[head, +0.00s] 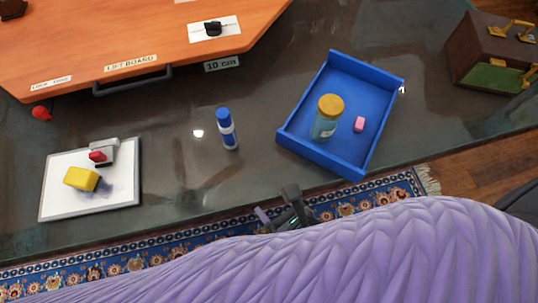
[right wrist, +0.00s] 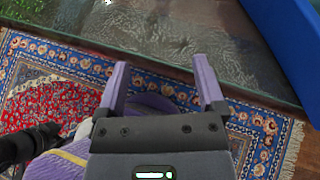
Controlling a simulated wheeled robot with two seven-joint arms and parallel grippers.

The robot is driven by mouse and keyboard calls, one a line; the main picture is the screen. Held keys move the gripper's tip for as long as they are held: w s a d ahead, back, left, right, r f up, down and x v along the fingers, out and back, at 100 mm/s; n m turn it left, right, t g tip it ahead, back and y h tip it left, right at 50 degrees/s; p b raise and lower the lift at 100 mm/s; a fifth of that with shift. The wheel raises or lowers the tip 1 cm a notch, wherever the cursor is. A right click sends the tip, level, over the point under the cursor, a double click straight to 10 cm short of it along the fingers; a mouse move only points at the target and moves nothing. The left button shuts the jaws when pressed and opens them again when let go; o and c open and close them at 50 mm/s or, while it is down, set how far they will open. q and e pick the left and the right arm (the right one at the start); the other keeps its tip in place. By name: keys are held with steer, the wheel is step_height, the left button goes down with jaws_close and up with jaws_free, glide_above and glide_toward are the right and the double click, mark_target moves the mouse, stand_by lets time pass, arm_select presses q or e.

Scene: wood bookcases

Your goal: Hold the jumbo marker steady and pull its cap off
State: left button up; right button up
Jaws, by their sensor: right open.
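The jumbo marker (head: 227,129) stands or lies on the dark glossy tabletop; I cannot tell which. It has a blue far end, which looks like the cap (head: 222,114), and a white-and-blue body. My right gripper (head: 276,207) is at the table's near edge, below and to the right of the marker, well apart from it. In the right wrist view, its purple fingers (right wrist: 162,92) are spread with nothing between them. The marker does not show in that view. My left gripper cannot be made out in either view.
A blue tray (head: 316,153) right of the marker holds a gold-lidded jar (head: 327,117) and a pink block (head: 359,124). A white board (head: 58,205) with a yellow block (head: 81,179) lies left. An orange lift board (head: 150,40) is behind. Tabletop around the marker is clear.

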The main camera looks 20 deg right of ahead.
steer(key=m+t, duration=0.1)
steer(key=t, duration=0.1)
glide_toward(231, 134)
steer(key=x, duration=1.1)
steer(key=shift+w+a+f, duration=0.15)
steer(key=shift+w+f, duration=0.05)
steer(key=shift+w, duration=0.1)
jaws_close()
